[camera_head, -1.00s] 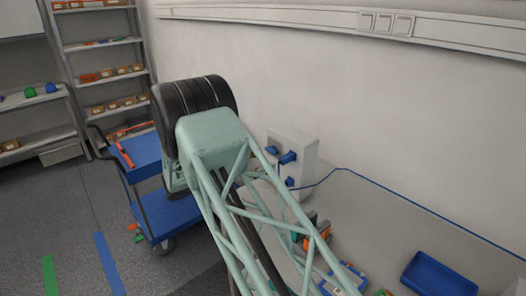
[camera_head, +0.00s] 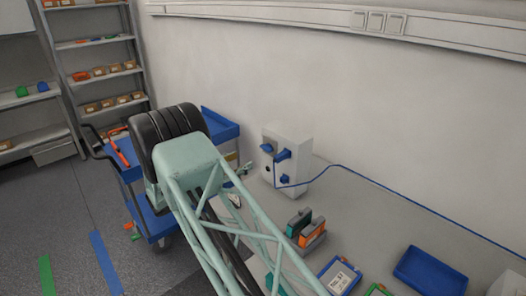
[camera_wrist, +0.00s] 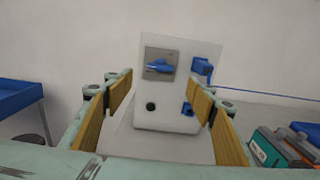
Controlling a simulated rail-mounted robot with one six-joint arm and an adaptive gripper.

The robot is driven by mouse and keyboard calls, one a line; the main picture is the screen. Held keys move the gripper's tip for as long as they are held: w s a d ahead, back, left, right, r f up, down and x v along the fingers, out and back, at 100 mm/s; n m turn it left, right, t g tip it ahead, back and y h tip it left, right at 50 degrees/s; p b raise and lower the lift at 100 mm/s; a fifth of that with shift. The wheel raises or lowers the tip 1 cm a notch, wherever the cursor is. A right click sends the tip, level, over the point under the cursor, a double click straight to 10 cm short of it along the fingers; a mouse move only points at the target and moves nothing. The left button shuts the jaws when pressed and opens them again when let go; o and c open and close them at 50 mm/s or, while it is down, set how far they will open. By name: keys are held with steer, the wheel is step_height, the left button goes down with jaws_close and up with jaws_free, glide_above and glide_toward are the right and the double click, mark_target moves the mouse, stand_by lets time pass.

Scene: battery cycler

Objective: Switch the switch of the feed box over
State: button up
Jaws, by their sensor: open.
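The feed box (camera_head: 300,150) is a pale box on the grey bench against the wall. Its blue switch (camera_wrist: 159,66) sits on a grey plate at the upper left of the front; the handle lies roughly horizontal. The switch also shows in the head view (camera_head: 267,148). A blue plug (camera_wrist: 202,66) with a cable is beside it on the right. Below are a black round socket (camera_wrist: 151,106) and a blue socket (camera_wrist: 187,109). My gripper (camera_wrist: 160,95) is open and empty, facing the box front. The switch appears between and beyond the fingers, apparently untouched.
A blue cable (camera_head: 390,188) runs from the plug along the wall. An orange and green device (camera_head: 307,228) stands on the bench right of the box. A blue tray (camera_head: 430,272) lies farther right. A blue trolley (camera_head: 160,222) stands left of the bench.

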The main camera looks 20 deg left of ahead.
mark_target(264, 149)
steer(key=shift+p+x, duration=0.7)
steer(key=shift+x, duration=6.1)
steer(key=c, duration=0.8)
steer(key=shift+c, duration=0.2)
steer(key=shift+f+m+b, duration=0.15)
steer(key=shift+m+b, duration=0.55)
steer(key=shift+b, duration=0.5)
steer(key=shift+s+m+b, duration=0.1)
steer(key=shift+m+b, duration=8)
steer(key=shift+b, duration=2.95)
steer(key=shift+m, duration=0.3)
